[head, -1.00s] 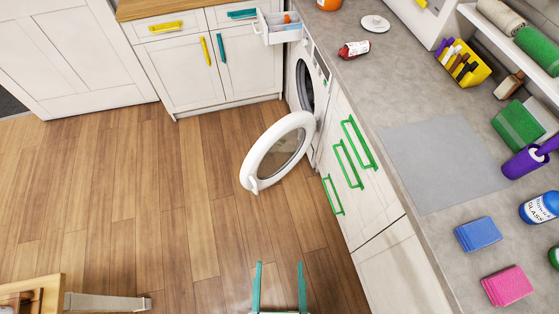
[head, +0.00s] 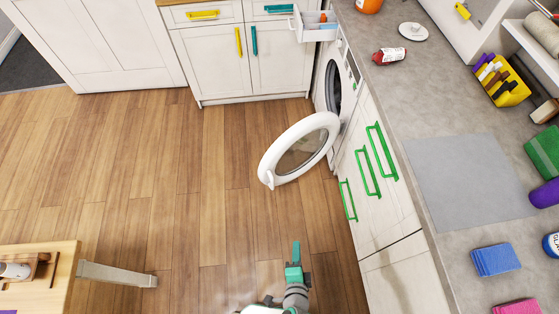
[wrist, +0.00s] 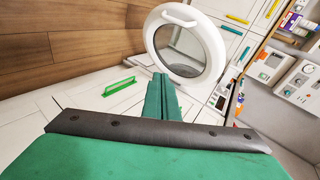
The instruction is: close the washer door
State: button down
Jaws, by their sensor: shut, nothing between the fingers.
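The washer (head: 343,84) is a white front-loader under the counter, with its dark drum opening facing left. Its round white door (head: 268,160) with a glass centre stands wide open, swung out over the floor. In the wrist view the door (wrist: 213,48) is beyond my fingertips, its handle at the top of the ring. My gripper (head: 296,250) has green fingers, is shut and empty, and is below and in front of the door, apart from it in the head view. The fingers also show in the wrist view (wrist: 161,85).
The washer's detergent drawer (head: 313,33) is pulled out and holds items. Cabinets with green handles (head: 367,172) line the right, under a grey counter (head: 430,100). A wooden table (head: 40,262) is at lower left. The wooden floor left of the door is clear.

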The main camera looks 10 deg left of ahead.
jog(key=w+f+m+y, duration=0.2)
jog(key=w+f+m, duration=0.2)
jog(key=w, duration=0.2)
jog(key=m+t+y, duration=0.1)
jog(key=m+y, duration=0.5)
jog(key=m, duration=0.5)
send_near(276, 155)
jog(key=x, duration=0.6)
jog(key=shift+w+a+f, duration=0.1)
jog(key=shift+a, duration=0.1)
